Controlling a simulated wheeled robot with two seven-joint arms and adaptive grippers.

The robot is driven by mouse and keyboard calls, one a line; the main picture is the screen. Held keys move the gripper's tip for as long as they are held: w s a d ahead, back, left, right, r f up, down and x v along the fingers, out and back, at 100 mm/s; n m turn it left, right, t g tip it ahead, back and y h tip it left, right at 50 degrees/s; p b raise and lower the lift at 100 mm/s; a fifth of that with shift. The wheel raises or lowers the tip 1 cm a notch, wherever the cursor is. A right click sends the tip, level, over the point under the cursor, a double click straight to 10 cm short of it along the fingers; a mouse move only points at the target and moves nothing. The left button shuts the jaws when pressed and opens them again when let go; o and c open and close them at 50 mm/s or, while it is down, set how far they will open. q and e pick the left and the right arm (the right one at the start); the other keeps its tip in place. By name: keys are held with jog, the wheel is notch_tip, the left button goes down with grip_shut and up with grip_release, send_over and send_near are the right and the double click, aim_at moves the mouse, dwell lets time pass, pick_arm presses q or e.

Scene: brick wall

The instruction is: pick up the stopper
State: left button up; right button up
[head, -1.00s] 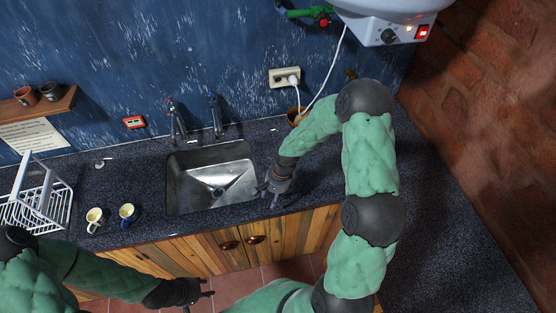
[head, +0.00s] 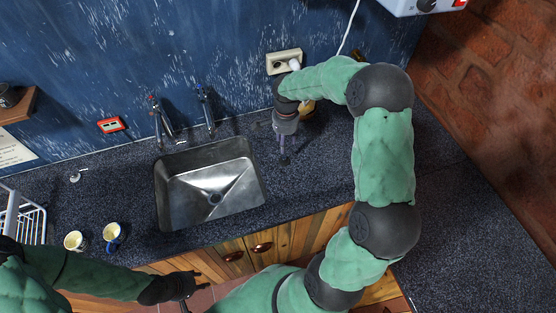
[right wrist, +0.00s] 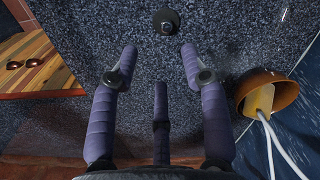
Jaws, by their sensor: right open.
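The stopper (right wrist: 166,22) is a small dark disc with a metal knob, lying on the speckled counter at the top middle of the right wrist view. My right gripper (right wrist: 160,62) is open and empty; its purple fingers are spread, and the stopper lies just beyond their tips. In the head view my right gripper (head: 284,148) points down at the counter right of the sink. A dark spot at its fingertips there is too small to make out clearly. My left gripper (head: 197,286) hangs in front of the cabinet with its fingers apart, holding nothing visible.
The metal sink (head: 210,185) lies left of my right gripper. Two mugs (head: 113,235) and a dish rack (head: 35,225) are at the left.

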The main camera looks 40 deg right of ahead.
jog(key=w+f, duration=0.1)
send_over(284, 158)
notch_tip(284, 158, down, 6)
jog(key=shift+a+r+b, duration=0.1)
jog(key=shift+b, duration=0.35)
jog(key=f, duration=0.4)
jog(key=shift+d+f+b, duration=0.2)
jog(key=shift+f+b, duration=0.1)
grip_shut()
